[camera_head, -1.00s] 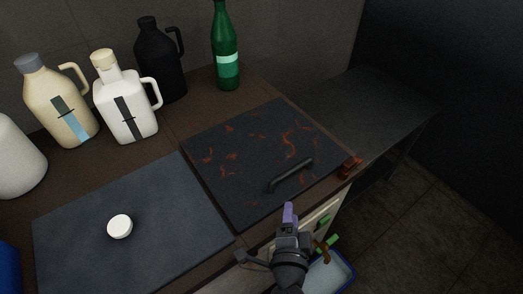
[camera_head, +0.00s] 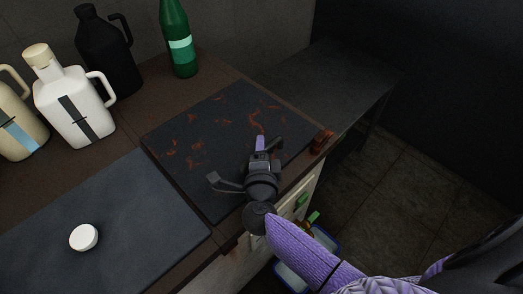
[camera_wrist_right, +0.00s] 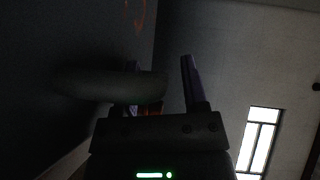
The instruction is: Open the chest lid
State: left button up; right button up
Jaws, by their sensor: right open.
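The chest lid (camera_head: 205,140) is a dark square panel with orange-brown marks, lying flat and closed in the counter. Its dark bar handle (camera_head: 277,144) is near the front edge, mostly hidden behind my right gripper. My right gripper (camera_head: 262,150) is open over the handle, a purple fingertip pointing toward the lid. In the right wrist view the handle (camera_wrist_right: 108,86) crosses in front of the left finger, close to the open jaws (camera_wrist_right: 162,80). I cannot tell whether they touch. My left gripper is not in view.
A second dark panel (camera_head: 120,215) at left carries a white round piece (camera_head: 84,237). A white jug (camera_head: 72,105), black jug (camera_head: 103,55) and green bottle (camera_head: 180,45) stand behind. A reddish-brown item (camera_head: 322,140) sits at the lid's right corner. A dark bench (camera_head: 330,85) stands right.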

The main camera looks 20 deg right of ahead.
grip_shut()
dwell(1.3)
